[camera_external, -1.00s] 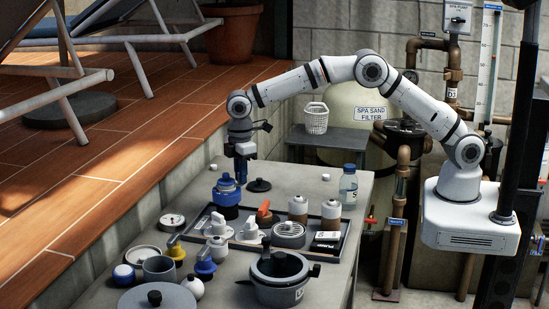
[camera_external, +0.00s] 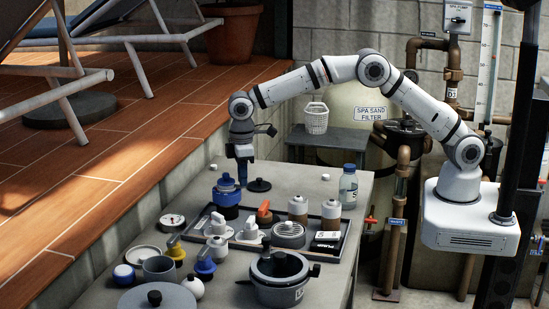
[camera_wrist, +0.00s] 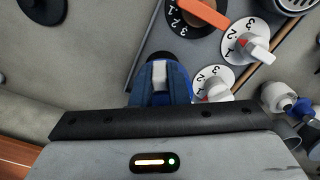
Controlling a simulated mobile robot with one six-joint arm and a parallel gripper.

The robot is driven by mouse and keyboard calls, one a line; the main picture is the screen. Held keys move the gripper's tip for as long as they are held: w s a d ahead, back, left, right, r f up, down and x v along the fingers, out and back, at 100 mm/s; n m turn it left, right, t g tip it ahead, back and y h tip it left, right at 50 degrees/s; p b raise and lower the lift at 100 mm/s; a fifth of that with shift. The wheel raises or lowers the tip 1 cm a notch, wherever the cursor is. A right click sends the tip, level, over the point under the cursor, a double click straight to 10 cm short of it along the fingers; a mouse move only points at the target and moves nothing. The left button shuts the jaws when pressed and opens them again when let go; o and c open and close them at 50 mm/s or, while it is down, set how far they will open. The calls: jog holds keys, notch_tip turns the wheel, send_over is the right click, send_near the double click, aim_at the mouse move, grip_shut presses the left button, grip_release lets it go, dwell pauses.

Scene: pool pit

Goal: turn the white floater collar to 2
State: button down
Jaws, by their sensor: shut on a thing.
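My gripper (camera_external: 244,180) points straight down at the back of the bench, just behind and right of the blue jar (camera_external: 227,198). In the wrist view its blue fingers (camera_wrist: 160,78) are closed around a pale piece (camera_wrist: 158,74); I cannot tell whether this is the white floater collar. A black numbered dial has a red handle (camera_wrist: 200,10). The foot of my fingers is partly hidden in the outside view.
A black lid (camera_external: 259,185) lies right of my gripper. The dark tray (camera_external: 341,248) holds several jars and dials. A clear bottle (camera_external: 348,186) stands at the right edge, a grey pot (camera_external: 281,292) in front. The bench behind my gripper is mostly clear.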

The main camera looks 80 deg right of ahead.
jog(key=c, duration=1.4)
grip_release()
jog(key=shift+r+b, duration=0.45)
jog(key=shift+r, duration=3.45)
jog(key=s+d+r+m+t, duration=0.1)
jog(key=s+d+r+m, duration=0.1)
jog(key=s+d+r, duration=0.45)
jog(key=s+d+r+m+t, duration=0.1)
jog(key=s+d+r, duration=0.3)
jog(key=s+d, duration=0.5)
jog(key=s+d+f+m, duration=0.1)
jog(key=s+d+f, duration=0.2)
jog(key=s, duration=0.9)
jog(key=s+d+f+m+t, duration=0.1)
jog(key=s+d+f+m, duration=0.1)
jog(key=s, duration=1)
jog(key=shift+s+d+f, duration=0.25)
jog(key=shift+d+f, duration=0.55)
jog(key=shift+d, duration=0.3)
